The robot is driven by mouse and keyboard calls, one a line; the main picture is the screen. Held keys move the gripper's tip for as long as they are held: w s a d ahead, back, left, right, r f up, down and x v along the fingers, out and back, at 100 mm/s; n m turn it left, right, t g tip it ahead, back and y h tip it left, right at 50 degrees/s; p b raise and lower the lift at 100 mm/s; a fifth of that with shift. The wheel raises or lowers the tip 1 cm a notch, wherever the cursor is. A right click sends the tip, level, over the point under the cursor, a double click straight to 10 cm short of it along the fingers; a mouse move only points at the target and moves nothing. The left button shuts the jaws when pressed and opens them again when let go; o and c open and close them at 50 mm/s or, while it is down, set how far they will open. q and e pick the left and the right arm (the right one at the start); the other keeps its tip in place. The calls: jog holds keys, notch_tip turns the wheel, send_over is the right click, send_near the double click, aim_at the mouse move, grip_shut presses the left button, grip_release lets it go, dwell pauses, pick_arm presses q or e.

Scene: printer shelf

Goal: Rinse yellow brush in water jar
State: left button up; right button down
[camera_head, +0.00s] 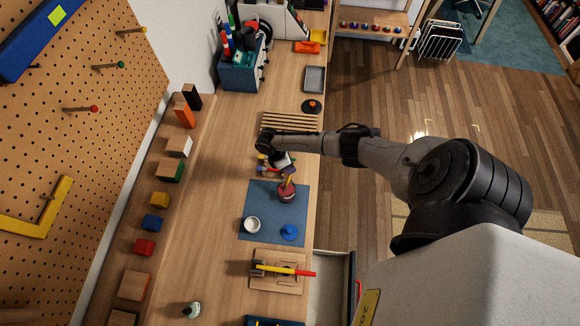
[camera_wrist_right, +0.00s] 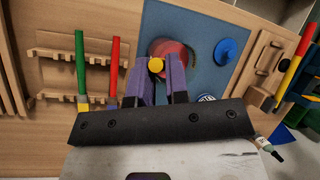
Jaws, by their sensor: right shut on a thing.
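A round red container (camera_head: 286,194) stands on a blue mat (camera_head: 265,188); it also shows in the right wrist view (camera_wrist_right: 184,50). I cannot see water in it. My right gripper (camera_head: 287,175) is shut on the yellow brush (camera_wrist_right: 156,65), whose yellow handle end shows between the purple fingers. In the head view the yellow brush (camera_head: 288,182) is at the red container, seemingly over or in its mouth; its lower end is hidden. A white cup (camera_head: 252,224) and a blue disc-shaped thing (camera_head: 289,232) are on the mat. My left gripper is not in view.
A wooden rack (camera_wrist_right: 50,54) holds a green-handled brush (camera_wrist_right: 80,65) and a red-handled brush (camera_wrist_right: 115,70) beside the mat. A wooden holder (camera_head: 287,284) with a yellow and red tool is on the near side. An open drawer (camera_head: 330,283) juts out below the counter's right edge.

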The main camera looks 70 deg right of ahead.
jog(key=shift+r, duration=0.1)
jog(key=d+r, duration=0.4)
jog(key=r, duration=0.4)
jog(key=shift+s+r, duration=0.15)
jog(key=shift+s, duration=0.3)
dwell(0.3)
dwell(0.3)
jog(key=shift+r, duration=1.95)
